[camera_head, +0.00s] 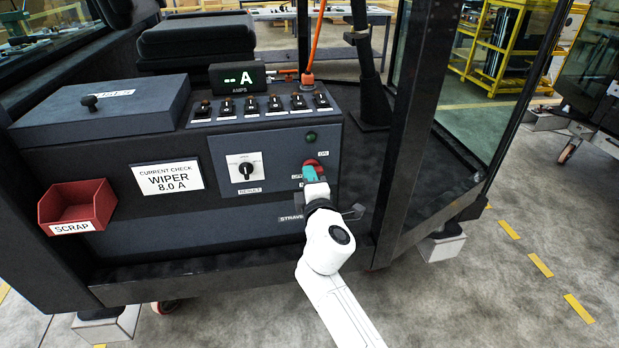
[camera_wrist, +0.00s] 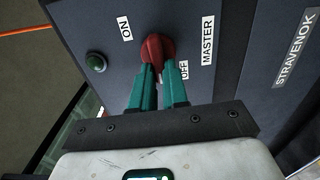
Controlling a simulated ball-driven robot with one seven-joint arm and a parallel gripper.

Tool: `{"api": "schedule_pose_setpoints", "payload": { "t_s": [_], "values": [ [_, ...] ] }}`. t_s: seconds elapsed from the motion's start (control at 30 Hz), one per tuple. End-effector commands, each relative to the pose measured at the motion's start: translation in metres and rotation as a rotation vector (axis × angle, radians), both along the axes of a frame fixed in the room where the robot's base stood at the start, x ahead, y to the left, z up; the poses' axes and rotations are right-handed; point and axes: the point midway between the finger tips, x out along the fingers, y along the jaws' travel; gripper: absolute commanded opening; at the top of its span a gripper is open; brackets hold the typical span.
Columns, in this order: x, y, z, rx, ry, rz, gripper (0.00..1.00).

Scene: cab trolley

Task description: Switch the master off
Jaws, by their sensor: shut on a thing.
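The red master switch (camera_head: 316,163) is on the right part of the dark console front, below a green lamp (camera_head: 310,136). In the wrist view the red switch (camera_wrist: 157,47) sits between the ON label (camera_wrist: 126,28) and the OFF label (camera_wrist: 184,70), with the MASTER label (camera_wrist: 207,40) beside them. My gripper (camera_head: 312,174) reaches it from the front. Its teal fingertips (camera_wrist: 158,66) are shut on the red switch in the wrist view. The fingers hide part of the switch, so I cannot tell which label it points to.
A rotary selector (camera_head: 245,169) marked RESULT is left of the master switch. A red SCRAP bin (camera_head: 76,206) hangs at left. A dark cab post (camera_head: 410,130) stands right of my arm.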

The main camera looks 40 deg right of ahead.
Motion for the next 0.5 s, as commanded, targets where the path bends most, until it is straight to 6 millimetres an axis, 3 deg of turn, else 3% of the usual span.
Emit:
{"api": "schedule_pose_setpoints", "payload": {
  "t_s": [0.3, 0.33, 0.5],
  "values": [
    [0.0002, 0.0014, -0.0022, -0.003, 0.006, 0.003, 0.00],
    [0.0003, 0.0015, -0.0023, -0.003, 0.006, 0.003, 0.15],
    [0.0002, 0.0010, -0.0016, -0.003, 0.004, 0.002, 0.31]
  ]
}}
